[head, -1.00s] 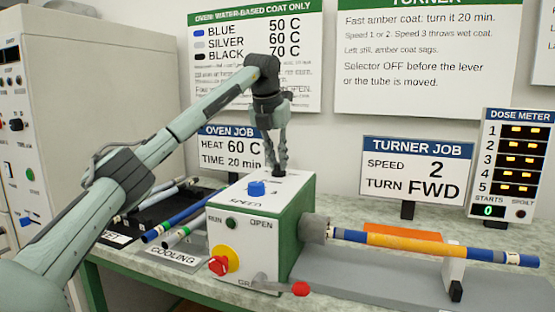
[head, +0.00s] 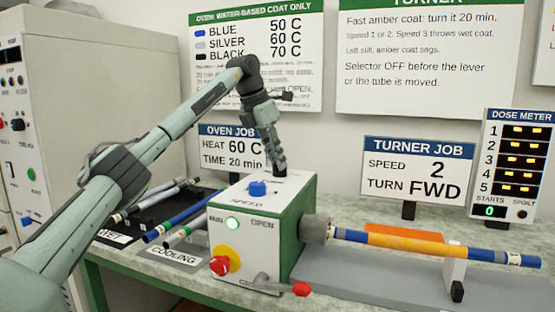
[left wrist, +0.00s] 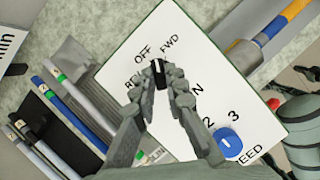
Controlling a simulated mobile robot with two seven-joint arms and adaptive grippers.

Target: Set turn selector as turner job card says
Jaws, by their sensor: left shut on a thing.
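The turner (head: 258,235) is a white and green box on the bench. Its turn selector, a small black knob (left wrist: 160,73), is on the top face, with OFF, FWD and a partly hidden REV marked around it. My left gripper (head: 277,167) reaches down from above and is shut on the selector; its fingers also show in the left wrist view (left wrist: 160,85). The knob's exact pointing is hard to read. The turner job card (head: 415,172) says speed 2, turn FWD. The green RUN lamp (head: 232,223) is lit.
A blue speed knob (head: 257,188) is close by on the top face. A blue and amber tube (head: 410,243) extends right from the chuck. A red-tipped lever (head: 301,289) and red stop button (head: 219,265) are in front. Tubes lie on the left.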

